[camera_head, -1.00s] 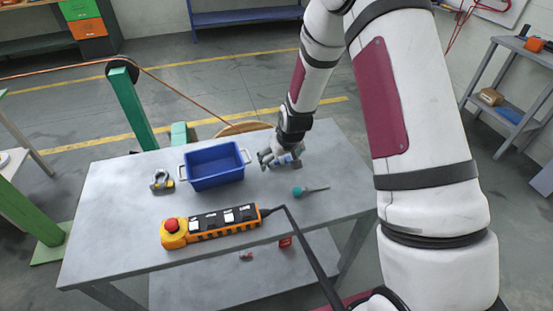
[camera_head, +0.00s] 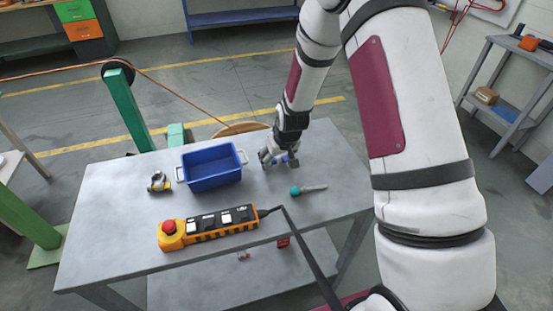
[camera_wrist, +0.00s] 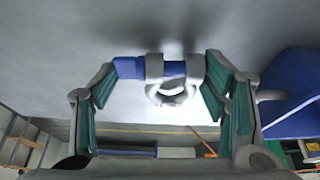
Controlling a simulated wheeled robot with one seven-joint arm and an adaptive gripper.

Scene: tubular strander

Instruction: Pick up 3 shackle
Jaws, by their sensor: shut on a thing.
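A grey shackle with a blue pin (camera_wrist: 154,67) is between the green-padded fingers of my gripper (camera_wrist: 160,82) in the wrist view. The fingers are shut on its two ends, and its ring shows just above the grey table surface. In the head view my gripper (camera_head: 277,157) is low at the far right part of the table, right of the blue bin, and mostly hides the shackle. Another shackle with yellow on it (camera_head: 158,182) lies on the table left of the bin.
The blue bin (camera_head: 211,178) stands on the grey table (camera_head: 110,225). A teal-handled tool (camera_head: 307,189) lies in front of my gripper. A yellow pendant control with a red button (camera_head: 205,227) lies near the front edge, its black cable running off to the right.

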